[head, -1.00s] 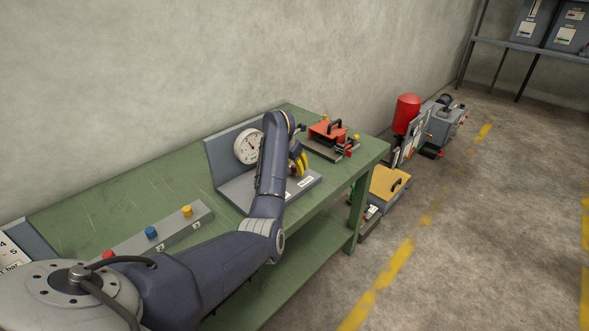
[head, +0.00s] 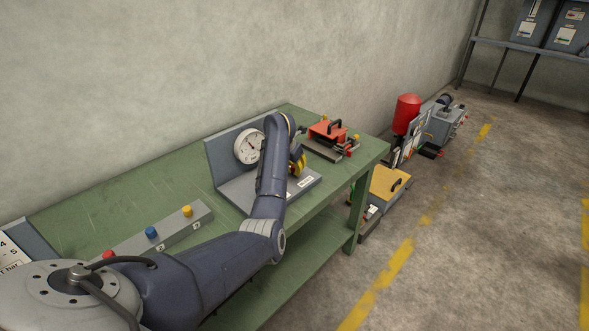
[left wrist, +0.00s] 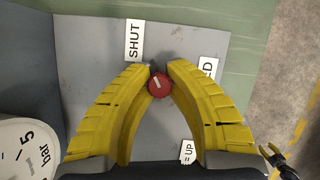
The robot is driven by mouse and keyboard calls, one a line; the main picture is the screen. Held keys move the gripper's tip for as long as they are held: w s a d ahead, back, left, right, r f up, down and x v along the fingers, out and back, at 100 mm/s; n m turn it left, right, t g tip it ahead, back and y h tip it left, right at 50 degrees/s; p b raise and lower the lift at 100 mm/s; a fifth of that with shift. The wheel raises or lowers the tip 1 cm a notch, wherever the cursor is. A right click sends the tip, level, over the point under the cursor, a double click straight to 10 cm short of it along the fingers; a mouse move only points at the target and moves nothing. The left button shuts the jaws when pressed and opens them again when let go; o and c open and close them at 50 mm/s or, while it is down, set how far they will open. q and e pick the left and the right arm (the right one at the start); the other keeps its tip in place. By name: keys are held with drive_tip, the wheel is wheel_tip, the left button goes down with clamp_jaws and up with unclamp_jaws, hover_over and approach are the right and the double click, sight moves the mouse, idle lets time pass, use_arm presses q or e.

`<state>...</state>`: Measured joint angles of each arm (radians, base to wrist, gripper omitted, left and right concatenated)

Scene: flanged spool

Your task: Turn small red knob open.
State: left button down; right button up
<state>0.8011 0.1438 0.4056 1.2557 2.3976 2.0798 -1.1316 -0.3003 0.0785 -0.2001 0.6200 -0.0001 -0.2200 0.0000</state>
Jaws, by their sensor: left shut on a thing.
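The small red knob (left wrist: 158,86) sits on the grey panel (left wrist: 100,45) in the left wrist view, with a white pointer line on its face. My left gripper (left wrist: 162,73) has yellow fingers, and their tips are closed around the knob from both sides. A label reading SHUT (left wrist: 134,40) lies above and left of the knob. A partly hidden label ending in ED (left wrist: 209,68) is to its right. In the head view my left gripper (head: 298,164) is over the gauge stand (head: 232,187), where my arm hides the knob. My right gripper is not identifiable.
A white pressure gauge (head: 248,147) stands beside my forearm. A grey block (head: 176,228) with red, blue and yellow buttons lies nearer on the green bench (head: 80,210). An orange-red box (head: 327,133) stands beyond the gripper. The floor at right is mostly open.

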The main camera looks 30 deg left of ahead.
use_arm(q)
drive_tip(key=shift+r+n, duration=0.1)
drive_tip(key=shift+n, duration=0.2)
drive_tip(key=shift+n+y, duration=0.5)
drive_tip(key=shift+n, duration=0.5)
drive_tip(key=n+y, duration=0.1)
drive_tip(key=n, duration=0.3)
drive_tip(key=shift+w+r+n+g+y, duration=0.1)
drive_tip(key=shift+n+g+y, duration=0.2)
drive_tip(key=shift+y, duration=0.1)
drive_tip(key=n+g, duration=0.1)
drive_tip(key=n, duration=0.2)
drive_tip(key=n+g+y, duration=0.1)
drive_tip(key=n, duration=0.2)
drive_tip(key=shift+a, duration=0.1)
drive_tip(key=n+g, duration=0.1)
drive_tip(key=n, duration=0.2)
drive_tip(key=n+g, duration=0.1)
drive_tip(key=n, duration=0.2)
drive_tip(key=shift+a+r+n+g+y, duration=0.1)
drive_tip(key=shift+a+n+g+y, duration=0.05)
drive_tip(key=shift+n+g+y, duration=0.2)
drive_tip(key=shift+n+g, duration=0.65)
drive_tip(key=shift+n, duration=1.6)
